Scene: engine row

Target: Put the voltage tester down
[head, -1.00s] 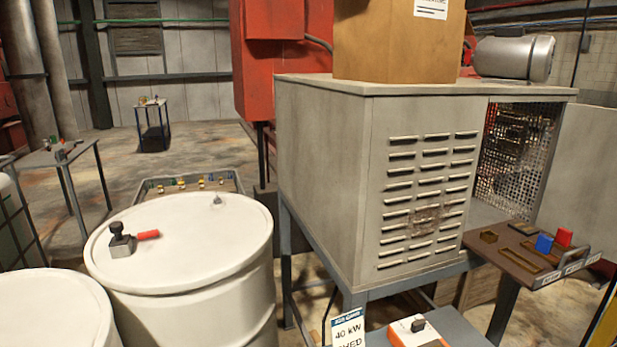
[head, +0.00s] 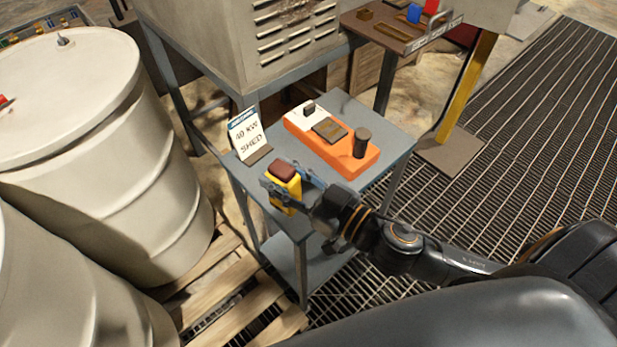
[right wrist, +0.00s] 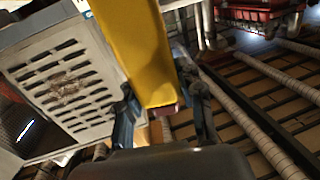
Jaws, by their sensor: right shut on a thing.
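The voltage tester looks like a yellow block with a dark red-brown top (head: 285,171). It is in my right gripper (head: 289,188), whose two fingers close on its sides. In the head view it is over the near left corner of a small grey-blue table (head: 382,117); I cannot tell whether it touches the top. In the right wrist view the yellow body (right wrist: 140,45) runs up between the fingers. My left gripper is not in view.
An orange and white device (head: 345,158) with a black knob lies on the table. A "40 kW shed" sign (head: 246,135) stands at the table's left. White drums (head: 95,150) stand left, a louvred cabinet (head: 225,35) behind. A brown tray (head: 385,34) is at the back.

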